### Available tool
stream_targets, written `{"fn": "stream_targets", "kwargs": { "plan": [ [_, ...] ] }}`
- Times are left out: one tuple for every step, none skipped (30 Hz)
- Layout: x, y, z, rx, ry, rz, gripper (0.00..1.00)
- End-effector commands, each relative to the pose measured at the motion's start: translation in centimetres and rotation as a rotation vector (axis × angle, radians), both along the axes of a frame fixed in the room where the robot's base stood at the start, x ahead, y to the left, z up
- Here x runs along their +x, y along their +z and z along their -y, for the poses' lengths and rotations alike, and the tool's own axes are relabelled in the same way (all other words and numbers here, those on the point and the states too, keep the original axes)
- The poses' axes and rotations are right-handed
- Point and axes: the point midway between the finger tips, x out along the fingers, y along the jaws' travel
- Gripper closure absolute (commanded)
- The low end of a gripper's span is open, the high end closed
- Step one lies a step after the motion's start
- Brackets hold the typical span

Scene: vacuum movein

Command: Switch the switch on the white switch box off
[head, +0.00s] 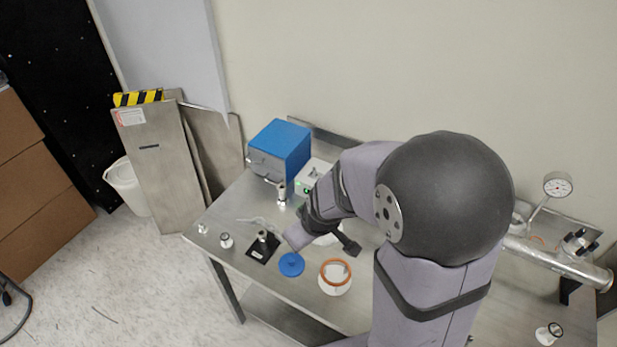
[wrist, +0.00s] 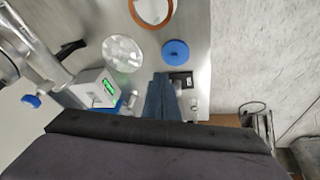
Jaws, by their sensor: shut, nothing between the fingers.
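The white switch box (head: 314,174) stands on the metal table beside the blue box, partly hidden by my arm in the head view. In the wrist view the switch box (wrist: 88,90) is at the left, with a bright green lit face (wrist: 109,86), which looks like its switch. Its exact position is too small to read. My gripper (head: 293,240) is shut and empty, above the table in front of the box and near a black block. In the wrist view my gripper (wrist: 160,82) is to the right of the box and apart from it.
A blue box (head: 280,147) stands behind. A blue disc (head: 291,264), an orange-brown ring (head: 336,271) and a black block (head: 262,249) lie near my gripper. A clear round dish (wrist: 122,53) lies between box and disc. A metal tube (head: 560,262) runs at the right.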

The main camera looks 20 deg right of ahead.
Motion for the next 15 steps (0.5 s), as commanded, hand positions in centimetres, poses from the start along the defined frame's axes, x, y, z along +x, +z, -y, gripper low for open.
{"fn": "stream_targets", "kwargs": {
  "plan": [
    [1.8, -0.9, -0.2, -0.026, 0.052, 0.052, 1.0],
    [2.9, -1.1, -0.2, -0.044, 0.08, 0.087, 1.0],
    [4.3, -1.3, -0.1, -0.073, 0.12, 0.133, 1.0],
    [5.2, -1.5, -0.1, -0.097, 0.148, 0.164, 1.0],
    [6.1, -1.8, -0.1, -0.121, 0.176, 0.194, 1.0],
    [7.2, -2.0, 0.0, -0.156, 0.211, 0.232, 1.0],
    [8.0, -2.2, 0.1, -0.185, 0.238, 0.26, 1.0],
    [8.7, -2.4, 0.2, -0.214, 0.261, 0.284, 1.0],
    [9.6, -2.7, 0.3, -0.256, 0.295, 0.316, 1.0],
    [10.3, -2.9, 0.4, -0.288, 0.32, 0.339, 1.0],
    [11.0, -3.1, 0.5, -0.323, 0.345, 0.361, 1.0],
    [11.7, -3.4, 0.7, -0.371, 0.379, 0.389, 1.0],
    [12.3, -3.6, 0.8, -0.409, 0.403, 0.407, 1.0],
    [12.8, -3.8, 0.9, -0.45, 0.429, 0.426, 1.0],
    [13.5, -4.1, 1.2, -0.507, 0.461, 0.449, 1.0]
  ]
}}
